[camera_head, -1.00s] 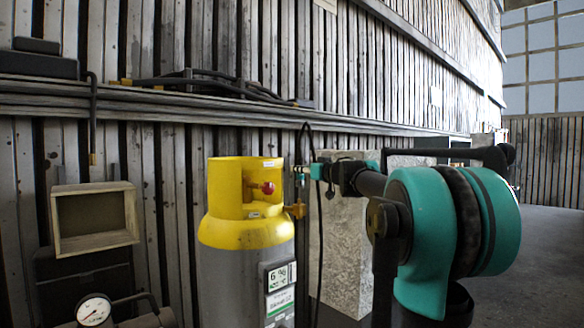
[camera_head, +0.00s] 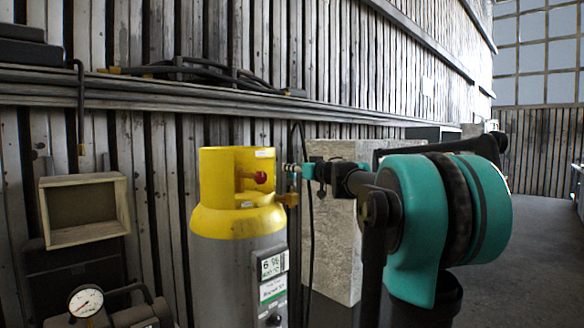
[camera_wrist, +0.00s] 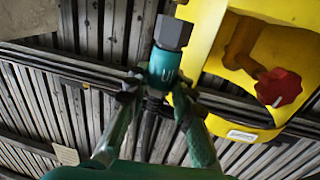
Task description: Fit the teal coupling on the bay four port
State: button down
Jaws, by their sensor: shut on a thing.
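The teal coupling (camera_wrist: 163,69) is held between my gripper's fingers in the wrist view, with its dark grey hex end (camera_wrist: 172,33) pointing away from the fingers. My gripper (camera_wrist: 158,90) is shut on it. In the head view my gripper (camera_head: 322,172) is small, and the coupling (camera_head: 306,171) points left toward the yellow-topped cylinder (camera_head: 240,222). A gap seems to separate them, but the depth is unclear. A brass fitting (camera_head: 291,199) on the cylinder's right side sits just below the coupling. I cannot tell which port is bay four.
A red knob (camera_wrist: 279,87) sits inside the yellow collar, close to my gripper. A black hose (camera_head: 309,225) hangs behind the coupling. A pale block (camera_head: 341,245) stands behind my arm. An open wooden box (camera_head: 86,208) and a gauge (camera_head: 86,301) are at left.

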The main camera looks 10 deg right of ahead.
jog(key=shift+f, duration=1.45)
dwell(0.4)
jog(key=c, duration=1.2)
grip_release()
jog(key=shift+s+d, duration=0.1)
jog(key=v, duration=1.2)
